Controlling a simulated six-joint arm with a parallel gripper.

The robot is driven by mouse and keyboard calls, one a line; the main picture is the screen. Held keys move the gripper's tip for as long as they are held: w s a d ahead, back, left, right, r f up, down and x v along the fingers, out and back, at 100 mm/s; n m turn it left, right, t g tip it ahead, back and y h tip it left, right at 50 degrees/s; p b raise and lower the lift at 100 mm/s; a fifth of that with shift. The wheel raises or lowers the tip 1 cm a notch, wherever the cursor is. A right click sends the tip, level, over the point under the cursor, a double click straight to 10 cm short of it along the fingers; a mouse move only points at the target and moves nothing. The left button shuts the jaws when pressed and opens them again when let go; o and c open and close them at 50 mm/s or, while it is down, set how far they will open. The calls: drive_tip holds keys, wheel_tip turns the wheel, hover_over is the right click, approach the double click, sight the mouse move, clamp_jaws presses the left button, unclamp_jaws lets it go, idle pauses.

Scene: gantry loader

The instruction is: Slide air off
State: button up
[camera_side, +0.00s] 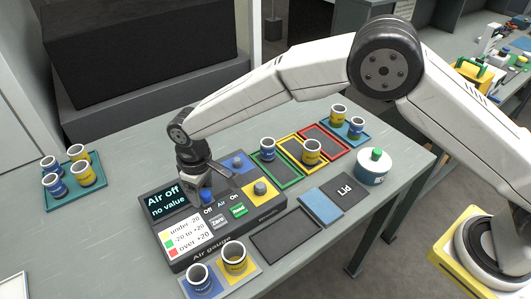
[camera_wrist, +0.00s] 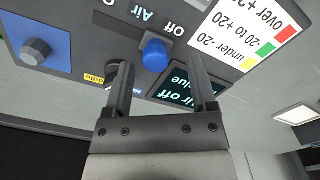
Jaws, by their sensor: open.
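The air gauge (camera_side: 190,252) is a dark box on the table. Its screen (camera_side: 165,200) reads "Air off, no value". The blue air slide knob (camera_side: 206,196) stands at the "Off" end of its "Off Air On" label; it also shows in the wrist view (camera_wrist: 155,56). My gripper (camera_side: 203,187) is open, low over the gauge. In the wrist view its fingers (camera_wrist: 158,68) stand on either side of the blue knob, with gaps visible. The side view partly hides the fingertips.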

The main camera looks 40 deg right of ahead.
sight(204, 194)
drive_tip(key=shift+r, duration=3.55)
drive_tip(key=shift+d, duration=0.3)
drive_tip(key=s+d+r+m, duration=0.1)
drive_tip(key=d+r+m, duration=0.1)
drive_tip(key=d, duration=0.9)
drive_tip(key=s+d+f+m+t, duration=0.1)
drive_tip(key=s+d+m, duration=0.3)
drive_tip(key=s+d, duration=1.3)
drive_tip(key=d+t, duration=0.1)
drive_tip(key=d, duration=0.2)
drive_tip(key=shift+s+d+f+m+t, duration=0.25)
drive_tip(key=shift+s+f+m+t, duration=0.05)
drive_tip(key=shift+s+f+m, duration=0.1)
